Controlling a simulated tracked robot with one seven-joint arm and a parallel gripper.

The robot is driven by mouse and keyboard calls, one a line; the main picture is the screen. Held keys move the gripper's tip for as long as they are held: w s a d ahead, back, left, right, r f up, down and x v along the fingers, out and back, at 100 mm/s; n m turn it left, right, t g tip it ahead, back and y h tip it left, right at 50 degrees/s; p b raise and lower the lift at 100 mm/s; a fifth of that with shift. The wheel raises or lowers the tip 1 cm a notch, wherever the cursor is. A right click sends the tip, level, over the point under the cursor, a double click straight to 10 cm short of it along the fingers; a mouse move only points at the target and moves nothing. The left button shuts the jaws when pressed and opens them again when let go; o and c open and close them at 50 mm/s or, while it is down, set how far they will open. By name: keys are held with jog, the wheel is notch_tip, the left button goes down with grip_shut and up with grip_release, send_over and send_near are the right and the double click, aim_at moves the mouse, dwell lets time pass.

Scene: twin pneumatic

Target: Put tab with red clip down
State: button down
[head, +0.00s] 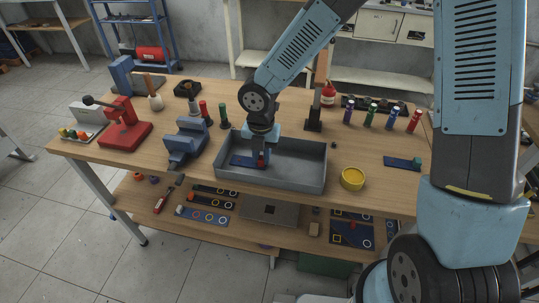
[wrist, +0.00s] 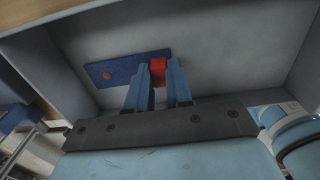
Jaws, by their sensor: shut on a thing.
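The blue tab (head: 243,161) with its red clip (head: 262,158) is in the grey tray (head: 301,174), towards its left side. My gripper (head: 261,152) reaches down into the tray from above. In the wrist view my gripper (wrist: 158,84) has its two blue fingers shut on the red clip (wrist: 158,66). The blue tab (wrist: 124,70) extends to the left of the fingers and has a round orange-red spot. I cannot tell whether the tab touches the tray floor.
A blue vise (head: 184,142) stands left of the tray, and a yellow round container (head: 352,178) stands to its right. Another blue tab (head: 401,162) with a green clip lies farther right. Several coloured cylinders stand behind the tray. The tray's right part is empty.

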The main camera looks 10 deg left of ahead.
jog(key=c, duration=1)
grip_release()
notch_tip(320, 180, up, 12)
jog(key=shift+r, duration=0.1)
